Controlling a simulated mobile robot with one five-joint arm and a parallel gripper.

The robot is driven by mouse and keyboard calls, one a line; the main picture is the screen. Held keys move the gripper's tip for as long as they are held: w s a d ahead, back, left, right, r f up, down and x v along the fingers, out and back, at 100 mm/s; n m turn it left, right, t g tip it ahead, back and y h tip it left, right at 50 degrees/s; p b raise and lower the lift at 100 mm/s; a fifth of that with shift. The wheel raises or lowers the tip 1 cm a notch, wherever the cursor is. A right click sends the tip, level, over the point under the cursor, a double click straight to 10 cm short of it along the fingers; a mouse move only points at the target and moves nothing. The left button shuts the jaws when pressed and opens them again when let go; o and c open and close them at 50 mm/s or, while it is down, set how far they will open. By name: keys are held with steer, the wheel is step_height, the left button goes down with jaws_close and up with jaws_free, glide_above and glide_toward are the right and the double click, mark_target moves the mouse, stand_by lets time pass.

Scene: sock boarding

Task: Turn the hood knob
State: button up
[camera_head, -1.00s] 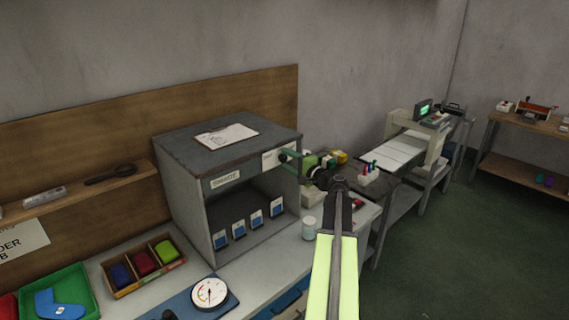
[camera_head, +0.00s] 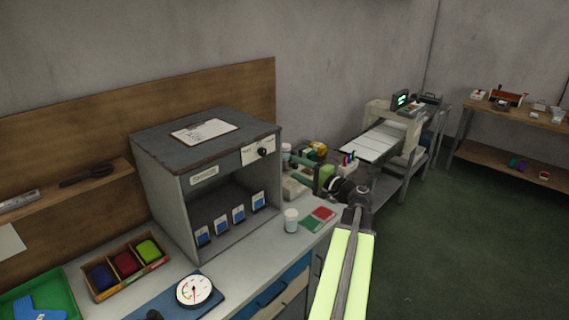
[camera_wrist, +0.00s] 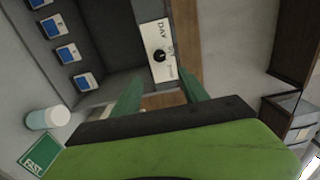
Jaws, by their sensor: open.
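The hood (camera_head: 172,197) is a grey open-fronted box on the bench. Its small black knob (camera_head: 262,152) sits on a white plate (camera_head: 250,157) at the upper right of the hood front. In the wrist view, the knob (camera_wrist: 159,56) is on the same plate (camera_wrist: 160,75), which has a DAY mark. My gripper (camera_head: 288,157) is open and empty, to the right of the knob and apart from it. In the wrist view, the two green fingers of my gripper (camera_wrist: 160,90) are spread, with the knob beyond the gap between them.
A clipboard (camera_head: 204,131) lies on the hood. Several blue-and-white packets (camera_head: 221,223) stand inside. A white jar (camera_head: 291,220), red and green cards (camera_head: 318,219) and a dial gauge (camera_head: 194,291) are on the bench (camera_head: 243,262). Boxes and tools crowd behind my arm.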

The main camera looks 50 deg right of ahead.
steer(key=shift+s, duration=0.9)
